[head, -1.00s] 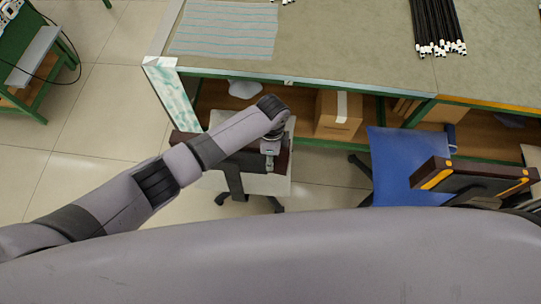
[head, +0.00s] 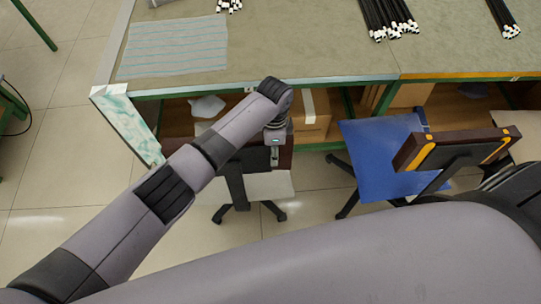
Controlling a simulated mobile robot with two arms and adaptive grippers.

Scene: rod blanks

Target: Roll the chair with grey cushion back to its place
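The chair with the grey cushion (head: 268,186) stands on the floor in front of the workbench, left of the blue chair. Its dark brown backrest faces me, and my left arm hides part of the backrest and seat. My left gripper (head: 275,157) points down at the top of the backrest, with a finger against its near face. It appears shut on the backrest; the far finger is hidden. Dark wheeled feet show below the seat. My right gripper is not in view.
The blue chair (head: 376,161) stands close on the right, its dark backrest with orange trim towards me. The workbench (head: 290,52) carries a striped cloth (head: 172,46) and black rods (head: 388,18). A cardboard box (head: 312,122) sits on the lower shelf. Tiled floor is clear at left.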

